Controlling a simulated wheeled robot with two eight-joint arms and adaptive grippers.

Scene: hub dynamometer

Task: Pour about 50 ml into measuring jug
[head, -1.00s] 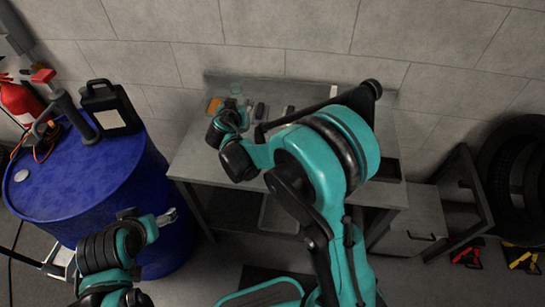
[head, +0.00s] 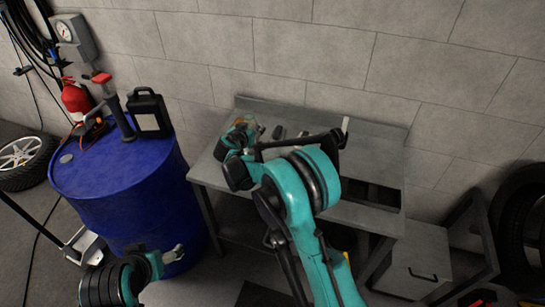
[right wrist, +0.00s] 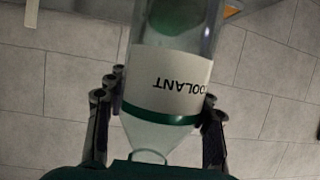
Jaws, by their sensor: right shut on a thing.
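My right gripper (head: 241,135) is over the left end of the grey bench, partly covered by my own arm. In the right wrist view its fingers (right wrist: 160,108) are shut on a clear bottle (right wrist: 165,135) with a white "COOLANT" label and a green band. The lettering is upside down in that view, and the narrow end points to the bottom of the picture. Green colour shows above the label. My left gripper (head: 174,255) is low in front of the blue drum; its finger gap is too small to read. I cannot make out the measuring jug.
The grey bench (head: 370,158) stands against the block wall, with small dark items (head: 277,132) and an upright white piece (head: 345,125) on it. The blue drum (head: 110,185) on the left carries a black canister (head: 148,115) and a hand pump (head: 117,115).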

